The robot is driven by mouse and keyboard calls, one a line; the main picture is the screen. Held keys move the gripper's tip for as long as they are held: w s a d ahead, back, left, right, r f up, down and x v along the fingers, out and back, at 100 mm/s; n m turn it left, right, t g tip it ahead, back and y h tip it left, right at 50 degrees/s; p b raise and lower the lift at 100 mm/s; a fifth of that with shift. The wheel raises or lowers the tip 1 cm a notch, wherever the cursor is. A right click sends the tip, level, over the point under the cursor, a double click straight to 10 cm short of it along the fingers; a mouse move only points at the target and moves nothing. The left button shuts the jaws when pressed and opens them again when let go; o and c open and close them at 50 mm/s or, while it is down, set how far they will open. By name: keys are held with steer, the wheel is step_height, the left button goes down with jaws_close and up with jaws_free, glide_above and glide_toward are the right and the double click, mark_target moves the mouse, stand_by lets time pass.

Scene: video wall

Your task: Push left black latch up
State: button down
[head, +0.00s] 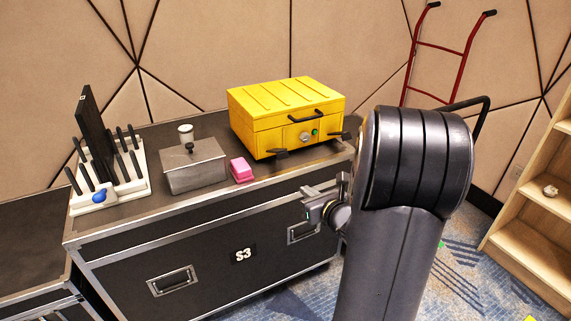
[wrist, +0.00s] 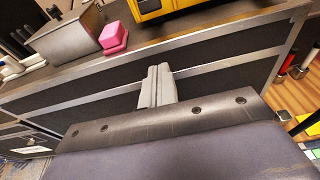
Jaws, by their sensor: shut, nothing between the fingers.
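A yellow case (head: 285,115) with a black handle stands closed on top of the black flight case. Its left black latch (head: 278,153) sticks out at the lower front edge, and its right black latch (head: 338,136) sticks out near the front right corner. Both latches appear to lie low and outward. My gripper (head: 308,196) is in front of the flight case, below its top edge and apart from the latches. In the wrist view my gripper (wrist: 157,87) shows its fingers together with nothing between them. The yellow case (wrist: 158,8) shows only its bottom edge there; the latches are not clear.
The black flight case (head: 205,248) has metal edges. On it, a pink box (head: 241,169), a grey lidded box (head: 194,168), a small jar (head: 186,133) and a white rack (head: 140,178) stand left of the yellow case. A red hand truck (head: 437,48) leans behind at right.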

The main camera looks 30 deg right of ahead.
mark_target(277, 154)
steer(key=w+r, duration=0.1)
steer(key=w, duration=1)
steer(key=shift+w+a, duration=0.25)
steer(key=shift+r, duration=0.2)
steer(key=shift+r+p, duration=0.15)
steer(key=shift+p, duration=0.65)
